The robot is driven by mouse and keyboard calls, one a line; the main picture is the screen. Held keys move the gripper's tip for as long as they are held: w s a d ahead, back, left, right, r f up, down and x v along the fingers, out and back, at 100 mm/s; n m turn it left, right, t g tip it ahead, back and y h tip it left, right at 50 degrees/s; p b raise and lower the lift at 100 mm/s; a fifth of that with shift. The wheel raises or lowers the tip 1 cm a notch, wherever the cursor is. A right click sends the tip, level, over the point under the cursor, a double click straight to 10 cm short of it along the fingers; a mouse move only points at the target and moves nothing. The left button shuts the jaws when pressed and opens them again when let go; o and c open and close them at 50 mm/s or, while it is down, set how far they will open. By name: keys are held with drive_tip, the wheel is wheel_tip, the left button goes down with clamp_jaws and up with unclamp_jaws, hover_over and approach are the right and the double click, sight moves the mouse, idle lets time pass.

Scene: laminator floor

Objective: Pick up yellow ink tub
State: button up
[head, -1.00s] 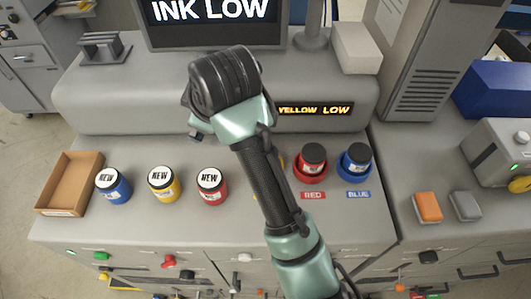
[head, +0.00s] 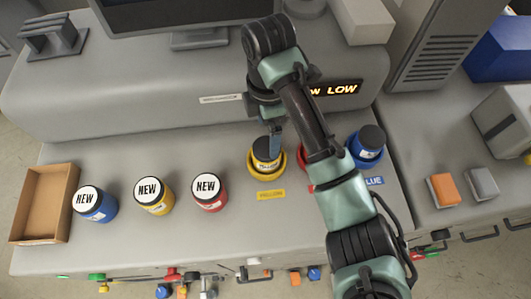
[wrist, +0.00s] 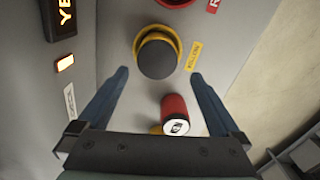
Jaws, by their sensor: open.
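A yellow ink tub (head: 266,158) with a dark lid stands in a yellow ring holder above a YELLOW label. In the wrist view the same tub (wrist: 158,58) shows mostly as its dark lid, ahead of and between my fingers. Another yellow ink tub (head: 153,198), with a white NEW lid, stands between the blue and red NEW tubs. It is mostly hidden in the wrist view. My gripper (wrist: 160,75) is open and empty. In the head view, my gripper (head: 273,132) is just above the dark-lidded tub; a finger overlaps it, and contact cannot be told.
A blue NEW tub (head: 95,204) and a red NEW tub (head: 209,192) stand left on the grey counter. An empty brown tray (head: 44,205) is at far left. A blue dark-lidded tub (head: 367,146) stands right of my arm. A display (head: 340,88) rises behind.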

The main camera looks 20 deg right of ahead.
sight(268, 147)
wheel_tip(268, 147, down, 6)
drive_tip(key=b, duration=0.3)
drive_tip(key=shift+w+f+b, duration=0.1)
drive_tip(key=shift+f+b, duration=0.15)
drive_tip(key=shift+b, duration=0.05)
drive_tip(key=shift+f+p, duration=0.2)
drive_tip(key=shift+p, duration=0.3)
drive_tip(key=shift+f, duration=0.7)
drive_tip(key=c, duration=1.2)
